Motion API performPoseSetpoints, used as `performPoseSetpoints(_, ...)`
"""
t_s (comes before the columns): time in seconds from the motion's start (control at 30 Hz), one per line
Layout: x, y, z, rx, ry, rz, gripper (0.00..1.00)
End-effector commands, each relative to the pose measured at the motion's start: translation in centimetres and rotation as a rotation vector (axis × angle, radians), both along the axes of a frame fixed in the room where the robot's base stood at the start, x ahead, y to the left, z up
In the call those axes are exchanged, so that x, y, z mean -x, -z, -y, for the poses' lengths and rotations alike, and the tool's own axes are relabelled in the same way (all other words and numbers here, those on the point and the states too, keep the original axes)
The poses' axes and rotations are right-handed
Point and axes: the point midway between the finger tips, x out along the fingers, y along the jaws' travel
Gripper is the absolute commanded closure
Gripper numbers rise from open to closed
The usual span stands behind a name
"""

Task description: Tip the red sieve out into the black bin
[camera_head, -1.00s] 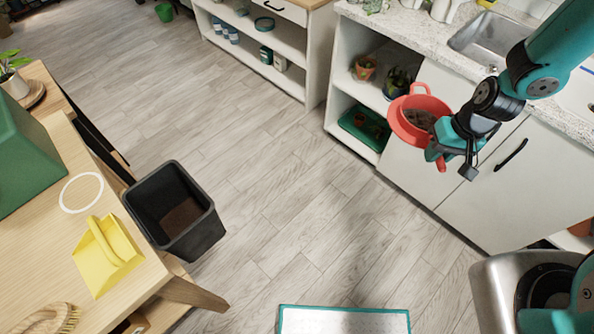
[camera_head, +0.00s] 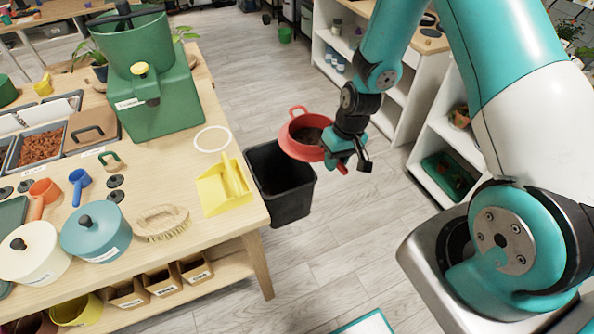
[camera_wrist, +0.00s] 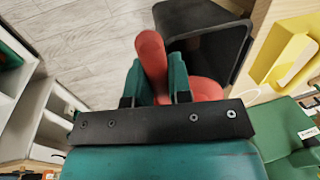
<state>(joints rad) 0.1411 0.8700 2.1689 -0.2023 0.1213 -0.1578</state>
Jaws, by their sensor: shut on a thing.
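The red sieve (camera_head: 297,146) hangs in the air in the head view, roughly level, with dark soil-like stuff in its bowl. My gripper (camera_head: 341,163) is shut on its handle, at the sieve's right side. In the wrist view the red handle (camera_wrist: 151,58) sits between the teal fingers (camera_wrist: 158,80), and most of the bowl is hidden behind them. The black bin (camera_head: 292,205) stands on the floor just left of and below the sieve, which overlaps its upper right part in the head view. The bin also shows in the wrist view (camera_wrist: 222,40); its inside is partly hidden.
The wooden table (camera_head: 200,150) stands left of the bin, with a yellow dustpan (camera_head: 222,190), a white ring (camera_head: 212,139) and a brush (camera_head: 160,222) near its edge. A green machine (camera_head: 155,90) rises behind. White shelves (camera_head: 440,150) stand at right. Floor between is clear.

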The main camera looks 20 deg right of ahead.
Motion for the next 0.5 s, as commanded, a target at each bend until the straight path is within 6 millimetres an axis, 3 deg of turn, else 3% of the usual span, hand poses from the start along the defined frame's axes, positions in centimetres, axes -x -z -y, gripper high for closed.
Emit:
performPoseSetpoints(0.03,-0.9,2.2,0.4,0.000,-0.028,0.004,1.00)
performPoseSetpoints(0.2,-3.2,5.0,1.5,0.001,-0.137,0.009,1.00)
performPoseSetpoints(0.37,-3.9,5.0,1.6,0.048,-0.182,0.015,1.00)
performPoseSetpoints(0.5,-3.8,4.1,1.3,0.191,-0.187,0.036,1.00)
